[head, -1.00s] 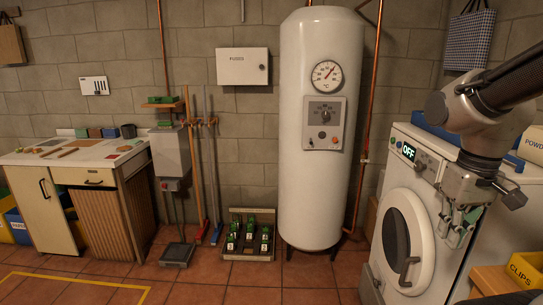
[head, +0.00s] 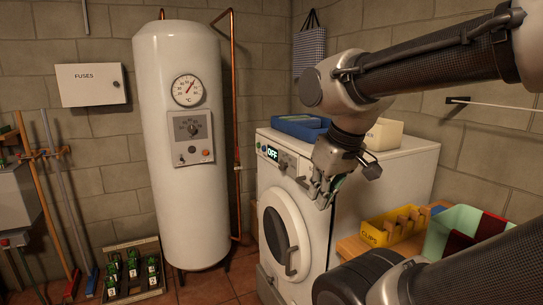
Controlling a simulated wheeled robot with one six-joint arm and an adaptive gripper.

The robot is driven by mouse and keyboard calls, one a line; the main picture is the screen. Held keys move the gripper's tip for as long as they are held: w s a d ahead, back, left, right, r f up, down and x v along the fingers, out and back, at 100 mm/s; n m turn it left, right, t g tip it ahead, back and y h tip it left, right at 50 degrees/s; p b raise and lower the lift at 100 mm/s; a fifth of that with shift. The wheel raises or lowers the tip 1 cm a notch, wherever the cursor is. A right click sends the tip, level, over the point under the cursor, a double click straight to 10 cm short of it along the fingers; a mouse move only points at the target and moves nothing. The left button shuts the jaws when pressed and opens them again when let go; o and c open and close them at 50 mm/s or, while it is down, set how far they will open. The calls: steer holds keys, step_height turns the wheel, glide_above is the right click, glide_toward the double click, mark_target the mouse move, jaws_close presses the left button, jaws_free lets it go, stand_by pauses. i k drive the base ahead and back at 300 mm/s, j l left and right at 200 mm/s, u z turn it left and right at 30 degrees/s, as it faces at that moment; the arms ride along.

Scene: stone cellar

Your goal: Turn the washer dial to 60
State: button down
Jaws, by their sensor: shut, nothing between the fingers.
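The white washer (head: 300,245) stands right of the boiler, with its round door facing front-left. Its display (head: 272,153) reads OFF. A dark knob on the panel, likely the dial (head: 284,162), shows just right of the display; its setting is too small to read. My gripper (head: 322,200) is shut and empty. It hangs at the panel's right end, in front of the washer's upper right corner in the picture, and hides part of the panel. I cannot tell whether it touches the washer.
A white boiler (head: 180,130) with a gauge and control panel stands left of the washer. A blue tray (head: 300,127) and a cream box (head: 384,134) sit on the washer. A yellow CLIPS bin (head: 385,232) and a green-and-red bin (head: 455,232) stand right on a wooden surface.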

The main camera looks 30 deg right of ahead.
mark_target(283, 165)
steer(key=i+j+z, duration=0.2)
steer(key=j, duration=0.15)
steer(key=j+z, duration=0.2)
steer(key=j, duration=0.15)
steer(key=i+j+z, duration=0.15)
steer(key=j, duration=0.25)
steer(key=i+j+z, duration=0.2)
steer(key=j, duration=0.15)
steer(key=k, duration=0.1)
